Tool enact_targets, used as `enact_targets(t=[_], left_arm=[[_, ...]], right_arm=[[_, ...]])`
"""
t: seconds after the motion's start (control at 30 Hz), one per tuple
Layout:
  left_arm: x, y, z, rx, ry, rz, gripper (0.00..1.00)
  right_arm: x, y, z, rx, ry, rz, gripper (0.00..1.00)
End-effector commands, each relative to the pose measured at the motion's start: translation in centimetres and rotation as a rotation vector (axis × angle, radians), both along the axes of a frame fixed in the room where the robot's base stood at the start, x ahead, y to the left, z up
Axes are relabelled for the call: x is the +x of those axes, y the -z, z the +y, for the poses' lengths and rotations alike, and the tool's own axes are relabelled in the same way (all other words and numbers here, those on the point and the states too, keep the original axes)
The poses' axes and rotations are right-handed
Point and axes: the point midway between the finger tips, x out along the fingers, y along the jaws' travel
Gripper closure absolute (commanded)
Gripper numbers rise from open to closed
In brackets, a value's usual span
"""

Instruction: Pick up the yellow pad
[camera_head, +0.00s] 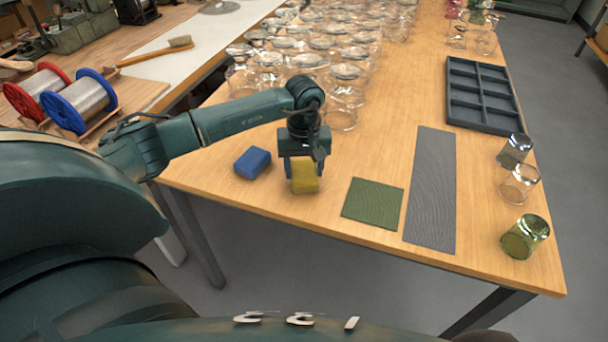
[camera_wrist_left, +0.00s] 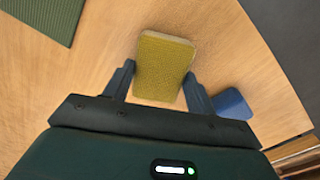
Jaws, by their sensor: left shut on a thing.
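The yellow pad (camera_head: 304,176) is at the front part of the wooden table in the head view. My left gripper (camera_head: 302,160) reaches down over it and is shut on it. In the left wrist view the yellow pad (camera_wrist_left: 164,66) sits between the two fingers of the left gripper (camera_wrist_left: 160,80), its far part standing out past the fingertips. I cannot tell whether the pad touches the table or is a little above it. My right gripper is not in view.
A blue pad (camera_head: 252,163) lies just left of the yellow pad. A green mat (camera_head: 373,202) and a long grey mat (camera_head: 432,190) lie to the right. Several glasses (camera_head: 345,75) crowd the table behind. A dark compartment tray (camera_head: 482,93) and tumblers (camera_head: 525,236) stand at right.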

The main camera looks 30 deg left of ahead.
Motion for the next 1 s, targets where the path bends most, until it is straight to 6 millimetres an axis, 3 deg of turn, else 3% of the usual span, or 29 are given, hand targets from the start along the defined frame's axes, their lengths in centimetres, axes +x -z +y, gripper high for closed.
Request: enact_targets(t=[0.2, 0.47, 1.0], left_arm=[[0.0, 0.0, 0.0, 0.000, 0.000, 0.000, 0.66], [0.0, -0.3, 0.0, 0.000, 0.000, -0.001, 0.66], [0.1, -9.2, 0.0, 0.000, -0.001, -0.002, 0.66]], right_arm=[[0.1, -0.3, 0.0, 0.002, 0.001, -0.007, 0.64], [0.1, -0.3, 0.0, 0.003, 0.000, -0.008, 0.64], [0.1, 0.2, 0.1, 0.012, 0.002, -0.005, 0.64]])
